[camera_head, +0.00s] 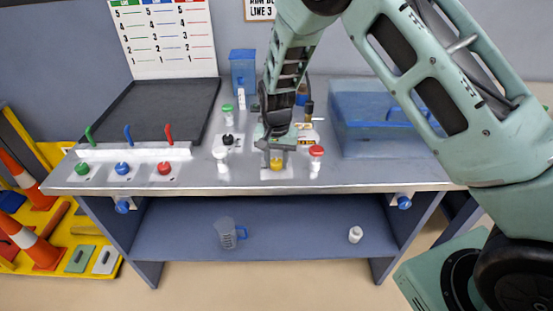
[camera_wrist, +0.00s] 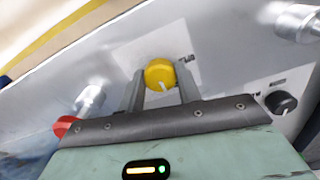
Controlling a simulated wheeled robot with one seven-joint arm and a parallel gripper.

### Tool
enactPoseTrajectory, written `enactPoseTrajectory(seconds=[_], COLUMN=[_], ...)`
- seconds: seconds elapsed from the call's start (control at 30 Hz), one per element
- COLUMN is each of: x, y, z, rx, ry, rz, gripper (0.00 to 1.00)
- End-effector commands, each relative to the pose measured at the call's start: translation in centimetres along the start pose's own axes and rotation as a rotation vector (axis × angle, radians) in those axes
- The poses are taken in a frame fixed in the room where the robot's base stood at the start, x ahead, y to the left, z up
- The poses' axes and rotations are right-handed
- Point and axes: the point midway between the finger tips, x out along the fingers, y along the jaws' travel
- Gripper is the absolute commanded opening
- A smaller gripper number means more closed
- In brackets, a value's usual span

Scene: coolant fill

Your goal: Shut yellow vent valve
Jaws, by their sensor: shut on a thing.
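The yellow vent valve (camera_head: 277,163) is a round knob on the front part of the bench top, with my gripper (camera_head: 276,152) reaching down onto it from above. In the wrist view the yellow knob (camera_wrist: 160,74) sits between the two fingertips of my gripper (camera_wrist: 160,84), one finger on each side. My gripper is shut on the knob. A white pointer line on the knob's face points toward the bottom of the wrist view. The fingers partly hide the knob in the head view.
A red-capped valve (camera_head: 316,160) stands just right of the yellow knob, and a green-capped one (camera_head: 228,115) and a black knob (camera_head: 228,140) stand left. Red, blue and green levers with knobs line the bench's left front. A clear blue tank (camera_head: 385,138) is at right.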

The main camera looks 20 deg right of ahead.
Motion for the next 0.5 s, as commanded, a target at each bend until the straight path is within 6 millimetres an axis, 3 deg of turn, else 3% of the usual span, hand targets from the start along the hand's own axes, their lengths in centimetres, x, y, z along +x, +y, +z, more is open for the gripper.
enactPoseTrajectory(seconds=[0.43,0.47,0.5], x=[-0.18,-0.18,-0.17], y=[-0.09,-0.09,-0.08], z=[-0.18,-0.18,-0.17], rx=[0.009,0.009,0.009], ry=[0.005,0.005,0.004], rz=[-0.003,-0.003,-0.003], gripper=[0.11,0.39,0.51])
